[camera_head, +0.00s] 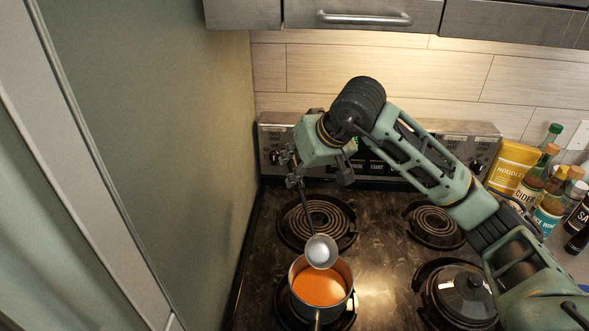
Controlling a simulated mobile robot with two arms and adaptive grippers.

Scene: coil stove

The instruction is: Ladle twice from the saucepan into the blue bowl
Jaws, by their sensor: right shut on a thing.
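The saucepan (347,272) stands on the front left burner, with orange soup (320,287) inside and its handle toward the front. My right gripper (298,178) is above the back left burner, shut on the ladle (321,251). The ladle's handle slants down from the gripper. Its grey bowl shows over the back rim of the saucepan; whether it touches the pan, I cannot tell. No orange shows in the ladle's bowl. The blue bowl is not in view. My left gripper is not in view.
A dark lidded pot (466,293) sits on the front right burner. The back left coil (312,222) and back right coil (436,225) are bare. A wall (190,130) stands close on the left. Bottles (549,212) and a yellow noodle package (513,165) crowd the right counter.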

